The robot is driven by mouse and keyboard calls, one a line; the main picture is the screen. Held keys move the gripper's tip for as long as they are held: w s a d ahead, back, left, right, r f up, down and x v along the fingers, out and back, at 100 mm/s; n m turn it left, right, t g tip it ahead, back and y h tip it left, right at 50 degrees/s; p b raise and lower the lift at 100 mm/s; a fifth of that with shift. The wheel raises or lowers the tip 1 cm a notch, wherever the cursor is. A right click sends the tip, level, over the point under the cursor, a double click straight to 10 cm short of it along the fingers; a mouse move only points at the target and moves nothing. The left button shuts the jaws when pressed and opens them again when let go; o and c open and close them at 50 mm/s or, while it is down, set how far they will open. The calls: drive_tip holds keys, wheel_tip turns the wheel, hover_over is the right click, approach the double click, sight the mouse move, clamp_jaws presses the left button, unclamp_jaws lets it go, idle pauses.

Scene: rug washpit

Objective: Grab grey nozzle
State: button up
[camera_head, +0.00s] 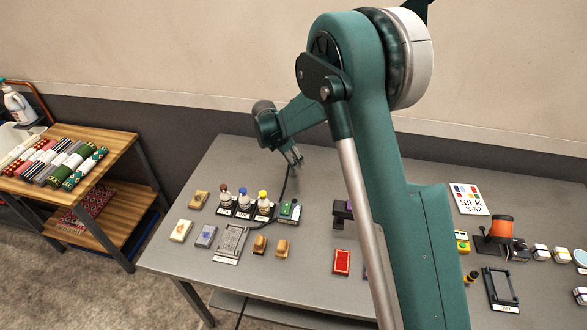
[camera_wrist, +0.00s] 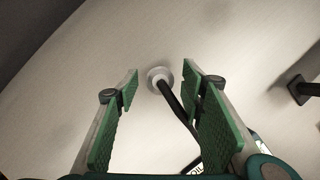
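My gripper (camera_head: 294,158) is high over the back left of the grey table, pointing down. In the wrist view its two green finger pads are wide apart with nothing between them. Past the fingertips, a round pale grey piece (camera_wrist: 159,78) sits on a light surface, and a black cable (camera_wrist: 176,105) runs from it towards the lower right. I cannot tell whether this round piece is the grey nozzle. In the head view I cannot pick out a grey nozzle for certain; my arm covers part of the table.
Small blocks and a frame (camera_head: 230,241) lie in front. A red pad (camera_head: 342,262) lies right of them. A wooden shelf (camera_head: 115,148) with rolls stands at left.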

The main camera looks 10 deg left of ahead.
drive_tip(key=shift+w+d+f, duration=0.2)
drive_tip(key=shift+f, duration=0.45)
drive_tip(key=shift+c, duration=0.2)
drive_tip(key=c, duration=1)
